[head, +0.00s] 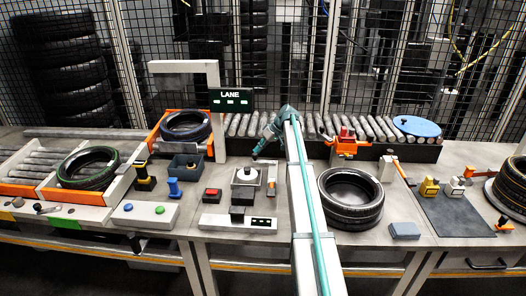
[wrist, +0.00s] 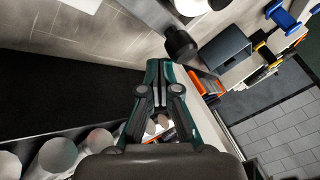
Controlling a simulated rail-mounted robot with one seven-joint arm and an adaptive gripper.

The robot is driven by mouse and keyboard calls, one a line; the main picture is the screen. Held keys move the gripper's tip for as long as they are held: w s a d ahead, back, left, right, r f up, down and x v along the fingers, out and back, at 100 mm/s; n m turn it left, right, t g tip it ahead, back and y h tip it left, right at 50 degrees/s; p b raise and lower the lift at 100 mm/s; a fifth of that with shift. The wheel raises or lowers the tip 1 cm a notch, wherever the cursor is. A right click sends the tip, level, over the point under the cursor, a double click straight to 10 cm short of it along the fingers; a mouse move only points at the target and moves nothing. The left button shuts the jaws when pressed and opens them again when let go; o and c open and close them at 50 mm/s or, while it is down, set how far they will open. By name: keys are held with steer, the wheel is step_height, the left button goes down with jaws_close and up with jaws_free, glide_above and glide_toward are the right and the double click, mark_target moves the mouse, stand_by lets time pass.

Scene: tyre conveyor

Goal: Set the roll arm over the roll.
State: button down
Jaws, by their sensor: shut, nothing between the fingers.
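My gripper (head: 257,152) is teal and dark, with its fingers together and empty, above the table just in front of the roller conveyor. It also shows in the wrist view (wrist: 160,90). A pale block with a round top and dark knob (head: 247,174) stands below and left of it in the head view; this may be the roll, but I cannot tell for sure. A slim grey piece with an orange end (head: 272,180) stands just right of that block and may be the roll arm. My gripper is apart from both. In the wrist view a dark cylinder (wrist: 180,43) lies beyond the fingertips.
The roller conveyor (head: 378,130) runs behind, with a red-orange fixture (head: 345,143) at its edge. A tyre (head: 351,198) lies right of my arm. A dark bin (head: 185,168), a blue spool-shaped piece (head: 174,188) and a red button box (head: 212,195) stand to the left.

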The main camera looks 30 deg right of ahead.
mark_target(254, 155)
steer(key=shift+s+a+b, duration=0.45)
steer(key=shift+s+a, duration=0.25)
steer(key=shift+a, duration=0.1)
steer(key=shift+s+a+b, duration=0.35)
steer(key=shift+s+a, duration=0.25)
steer(key=shift+s, duration=0.15)
steer(key=w+d+r+b, duration=0.2)
steer(key=w+d+r, duration=0.4)
steer(key=w+r, duration=0.1)
steer(key=shift+w+r, duration=0.15)
steer(key=shift+r, duration=0.4)
